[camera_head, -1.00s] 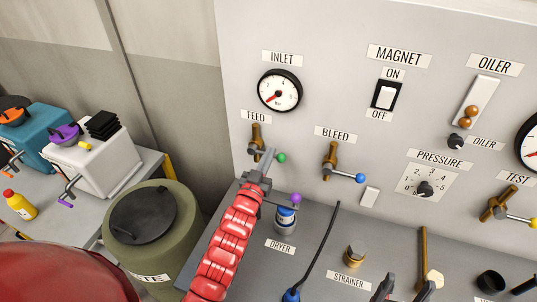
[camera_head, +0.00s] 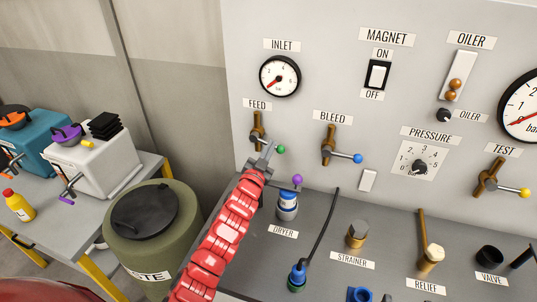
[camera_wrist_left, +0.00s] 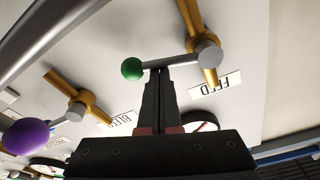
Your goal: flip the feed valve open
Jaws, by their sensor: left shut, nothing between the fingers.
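The feed valve (camera_head: 257,128) is a brass body under the FEED label, with a short grey lever ending in a green ball (camera_head: 280,149). The lever points right and slightly down. My left gripper (camera_head: 267,158) is shut and empty, its tips just below the lever. In the left wrist view the valve's brass body (camera_wrist_left: 190,15) and green ball (camera_wrist_left: 132,69) show. The shut fingertips (camera_wrist_left: 158,73) are at the lever between ball and hub; whether they touch it I cannot tell. My right gripper is not in view.
The bleed valve (camera_head: 328,145) with a blue ball is to the right. The dryer (camera_head: 287,206), with a purple ball (camera_head: 297,179), stands close to my left gripper. The inlet gauge (camera_head: 280,76) is above. An olive waste drum (camera_head: 150,250) stands left of the panel.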

